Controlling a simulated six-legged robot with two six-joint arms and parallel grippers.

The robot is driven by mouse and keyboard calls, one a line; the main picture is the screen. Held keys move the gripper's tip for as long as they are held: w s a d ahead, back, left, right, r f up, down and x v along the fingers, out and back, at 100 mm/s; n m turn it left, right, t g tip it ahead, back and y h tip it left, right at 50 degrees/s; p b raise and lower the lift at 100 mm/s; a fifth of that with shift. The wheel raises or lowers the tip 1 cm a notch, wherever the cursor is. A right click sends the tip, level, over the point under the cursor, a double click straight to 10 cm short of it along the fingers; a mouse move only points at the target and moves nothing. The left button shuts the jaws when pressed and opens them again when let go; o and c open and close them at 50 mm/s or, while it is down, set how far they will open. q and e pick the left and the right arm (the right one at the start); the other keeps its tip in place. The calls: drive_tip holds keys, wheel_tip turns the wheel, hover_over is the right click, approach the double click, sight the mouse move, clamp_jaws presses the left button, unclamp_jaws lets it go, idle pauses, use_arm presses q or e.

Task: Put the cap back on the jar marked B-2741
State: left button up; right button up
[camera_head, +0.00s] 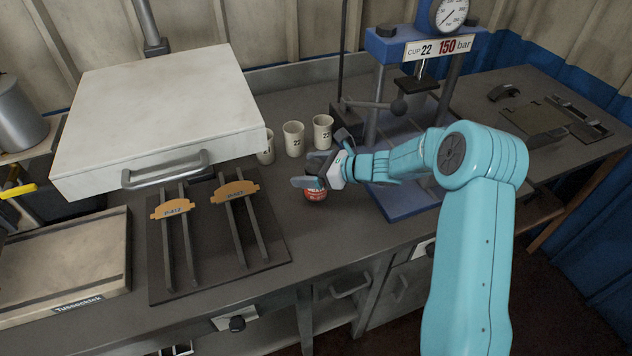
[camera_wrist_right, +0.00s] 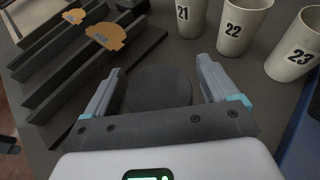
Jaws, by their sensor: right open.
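A small red jar (camera_head: 315,193) with a pale label stands on the grey bench, left of the blue press. Its marking is too small to read, and its top is partly hidden by my right gripper (camera_head: 312,174). In the right wrist view, my right gripper (camera_wrist_right: 160,68) is open, its two fingers on either side of a dark round disc (camera_wrist_right: 158,90), with gaps showing. I cannot tell whether this disc is a cap or the jar's bare top. No separate loose cap can be made out. My left gripper is not in view.
White cups marked 21 (camera_wrist_right: 188,18), 22 (camera_head: 293,140) and 23 (camera_head: 323,134) stand behind the jar. The blue press (camera_head: 405,200) is close on the right.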

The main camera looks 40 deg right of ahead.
drive_tip(key=c, duration=1.5)
drive_tip(key=shift+o, duration=0.2)
drive_tip(key=shift+r, duration=0.1)
wheel_tip(320, 180, up, 20)
drive_tip(key=p, duration=0.1)
drive_tip(key=o, duration=0.5)
drive_tip(key=c, duration=0.6)
